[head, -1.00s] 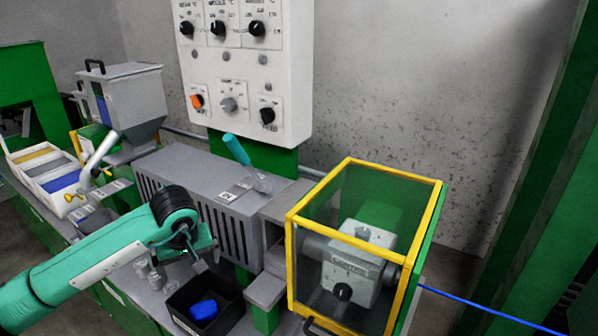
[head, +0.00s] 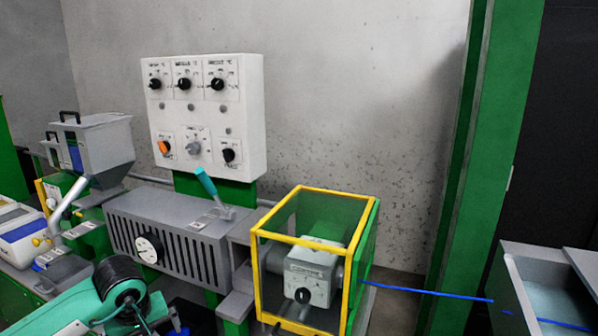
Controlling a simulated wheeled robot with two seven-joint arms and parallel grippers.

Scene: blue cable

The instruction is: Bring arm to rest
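My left arm (head: 75,308) is teal with a black joint and comes in at the bottom left of the head view. Its gripper end is low, near the picture's bottom edge, and its fingers are cut off or hidden, so its state does not show. My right arm and gripper are not in view. A blue cable (head: 430,291) runs from the right side of the yellow-framed box (head: 257,278) to a grey trough (head: 535,276) at the right.
A grey vented machine body (head: 125,222) with a gauge and a teal-handled lever (head: 206,182) stands behind my arm. A white control panel (head: 205,115) with several knobs hangs above it. A grey hopper (head: 95,148) is at the left. A green post (head: 490,140) rises at the right.

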